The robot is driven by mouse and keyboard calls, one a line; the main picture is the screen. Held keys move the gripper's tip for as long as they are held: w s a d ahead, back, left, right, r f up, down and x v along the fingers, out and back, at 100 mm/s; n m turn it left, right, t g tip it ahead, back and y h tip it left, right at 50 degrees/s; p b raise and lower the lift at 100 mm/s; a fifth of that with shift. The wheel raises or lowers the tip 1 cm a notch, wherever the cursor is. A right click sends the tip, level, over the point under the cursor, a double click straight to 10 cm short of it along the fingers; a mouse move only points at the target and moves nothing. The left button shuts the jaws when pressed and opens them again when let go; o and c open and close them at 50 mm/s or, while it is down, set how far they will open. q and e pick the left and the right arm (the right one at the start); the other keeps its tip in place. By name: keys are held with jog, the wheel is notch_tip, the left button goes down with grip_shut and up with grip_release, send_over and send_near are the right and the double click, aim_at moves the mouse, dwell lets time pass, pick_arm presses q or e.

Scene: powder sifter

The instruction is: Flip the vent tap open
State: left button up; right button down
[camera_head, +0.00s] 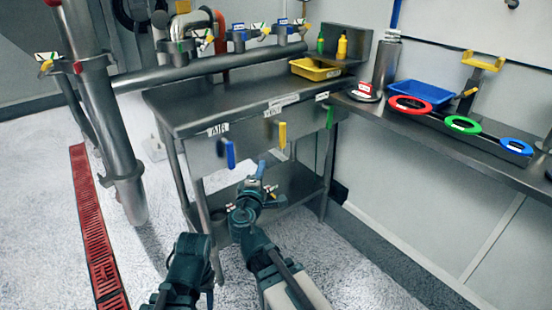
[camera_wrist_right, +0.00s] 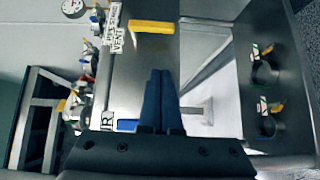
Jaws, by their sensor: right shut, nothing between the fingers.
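The vent tap's yellow handle (camera_head: 282,135) hangs straight down from the front panel of the steel table, under the VENT label (camera_head: 275,108). In the right wrist view the yellow handle (camera_wrist_right: 152,27) lies ahead of the fingertips, apart from them, with the VENT label (camera_wrist_right: 117,30) beside it. My right gripper (camera_head: 261,167) is shut and empty, below and left of the yellow handle in the head view. Its blue fingers (camera_wrist_right: 160,75) are together. A dark part of my left arm shows at the bottom, but its gripper is not in view.
A blue handle (camera_head: 227,153) hangs left under the AIR label (camera_head: 218,129); a green handle (camera_head: 330,116) hangs right. A yellow tray (camera_head: 315,70) stands on the table. The lower shelf (camera_head: 299,188) lies behind my right gripper. A large pipe (camera_head: 124,170) stands at left.

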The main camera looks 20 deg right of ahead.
pick_arm(q)
jog(key=shift+f, duration=0.25)
pick_arm(e)
jog(key=shift+w+a, duration=0.1)
jog(key=s+d+x, duration=0.1)
jog(key=d+x, duration=0.1)
jog(key=x, duration=1.1)
jog(key=shift+d, duration=0.15)
jog(key=shift+s, duration=0.15)
